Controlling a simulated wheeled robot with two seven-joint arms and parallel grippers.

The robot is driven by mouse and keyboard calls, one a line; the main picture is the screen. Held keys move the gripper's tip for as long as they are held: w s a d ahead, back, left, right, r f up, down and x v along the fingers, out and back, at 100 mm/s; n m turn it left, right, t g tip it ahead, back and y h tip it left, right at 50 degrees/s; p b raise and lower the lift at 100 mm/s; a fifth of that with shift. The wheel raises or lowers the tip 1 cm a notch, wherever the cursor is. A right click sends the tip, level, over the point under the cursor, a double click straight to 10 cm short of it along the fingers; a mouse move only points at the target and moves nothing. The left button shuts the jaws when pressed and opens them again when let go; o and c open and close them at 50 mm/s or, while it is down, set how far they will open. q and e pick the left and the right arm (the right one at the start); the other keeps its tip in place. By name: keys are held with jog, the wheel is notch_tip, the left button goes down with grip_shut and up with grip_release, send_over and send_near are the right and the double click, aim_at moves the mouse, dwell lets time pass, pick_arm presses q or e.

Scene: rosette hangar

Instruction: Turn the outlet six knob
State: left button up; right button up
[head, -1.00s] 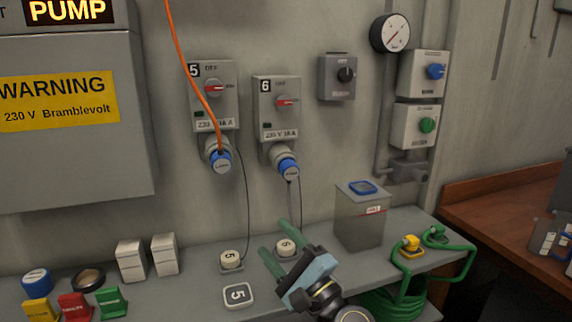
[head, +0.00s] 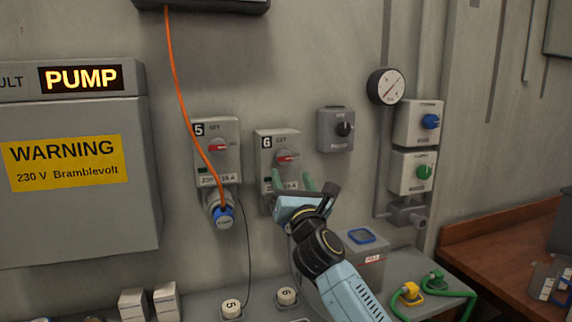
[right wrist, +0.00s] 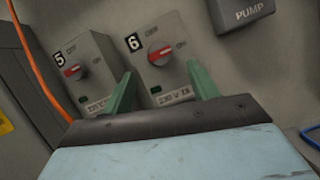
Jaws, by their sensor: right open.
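The outlet six box (head: 277,150) is a grey wall unit marked 6, with a red and silver knob (head: 287,157) on its front. In the right wrist view the knob (right wrist: 160,54) shows its red pointer slanting, between the OFF and ON labels. My right gripper (head: 292,178) is open and empty, with green fingers just below the knob in the head view. In the right wrist view its fingertips (right wrist: 160,80) flank the lower part of the box, apart from the knob. The outlet's lower socket is mostly hidden by my gripper. My left gripper is not in view.
Outlet five (head: 217,150), with an orange cable (head: 180,90) crossing it, stands close on the left. A PUMP switch box (head: 335,130) is to the right. A grey bin (head: 368,262) stands on the bench below.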

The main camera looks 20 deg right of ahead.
aim_at(285, 159)
jog(key=x, duration=0.6)
jog(key=shift+w+r+b, duration=0.1)
jog(key=shift+w+b, duration=0.15)
jog(key=shift+b, duration=0.15)
jog(key=c, duration=1)
